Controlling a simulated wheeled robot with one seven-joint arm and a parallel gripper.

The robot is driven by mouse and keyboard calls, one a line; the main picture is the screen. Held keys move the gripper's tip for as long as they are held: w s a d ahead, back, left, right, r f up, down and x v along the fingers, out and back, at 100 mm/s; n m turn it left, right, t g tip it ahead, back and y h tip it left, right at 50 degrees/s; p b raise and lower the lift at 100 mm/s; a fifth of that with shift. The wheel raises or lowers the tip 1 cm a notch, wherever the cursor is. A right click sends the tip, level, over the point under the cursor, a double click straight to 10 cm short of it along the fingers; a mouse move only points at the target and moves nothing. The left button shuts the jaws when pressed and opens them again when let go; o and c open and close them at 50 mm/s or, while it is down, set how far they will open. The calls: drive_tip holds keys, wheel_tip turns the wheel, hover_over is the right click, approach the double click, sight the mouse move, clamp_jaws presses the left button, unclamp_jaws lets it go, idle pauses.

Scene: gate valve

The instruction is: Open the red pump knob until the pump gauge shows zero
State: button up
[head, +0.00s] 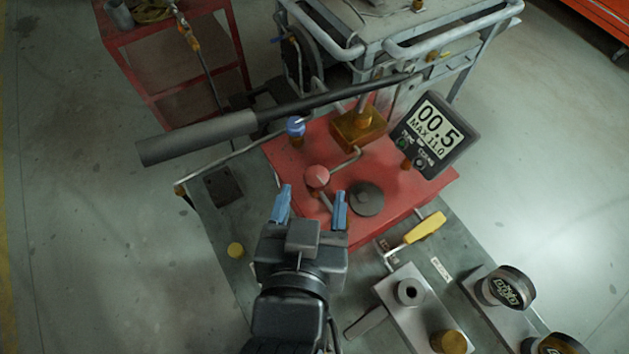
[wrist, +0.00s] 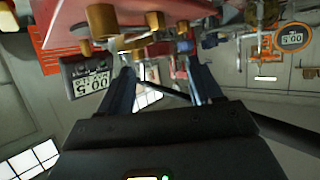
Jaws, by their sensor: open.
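The red round pump knob (head: 316,177) sits on the red pump body (head: 410,200). My gripper (head: 311,192) is open, with its two blue fingers on either side of the space just in front of the knob in the head view. I cannot tell whether a finger touches it. In the wrist view my gripper (wrist: 167,80) also shows spread fingers; the knob is hard to make out there. The pump gauge (head: 433,132) reads 00.5 with MAX 11.0 below. The gauge also shows in the wrist view (wrist: 88,80), upside down.
A long pump lever (head: 200,138) with a thick grey grip slants across the upper left. A blue knob (head: 296,126) and a dark round cap (head: 366,198) are near the red knob. A yellow-handled valve (head: 425,227) and a grey block (head: 425,310) stand at the right.

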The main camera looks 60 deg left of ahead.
drive_tip(key=shift+v, duration=1.55)
drive_tip(key=w+d+f+m+t+h, duration=0.2)
drive_tip(key=d+m, duration=0.1)
drive_tip(key=d, duration=0.8)
drive_tip(key=w+d+f+m+t+h, duration=0.2)
drive_tip(key=d+t, duration=0.1)
drive_tip(key=d, duration=0.8)
drive_tip(key=s+d+r+m+t+h, duration=0.1)
drive_tip(key=s+d+r+m+h, duration=0.1)
drive_tip(key=s+d, duration=0.3)
drive_tip(key=s+d+r+m+t+h, duration=0.1)
drive_tip(key=s+d+r+m+h, duration=0.2)
drive_tip(key=d, duration=0.7)
drive_tip(key=s+m+h, duration=0.1)
drive_tip(key=s+h, duration=0.1)
drive_tip(key=shift+s+d+m+t, duration=0.3)
drive_tip(key=shift+d, duration=0.05)
drive_tip(key=shift+c, duration=0.4)
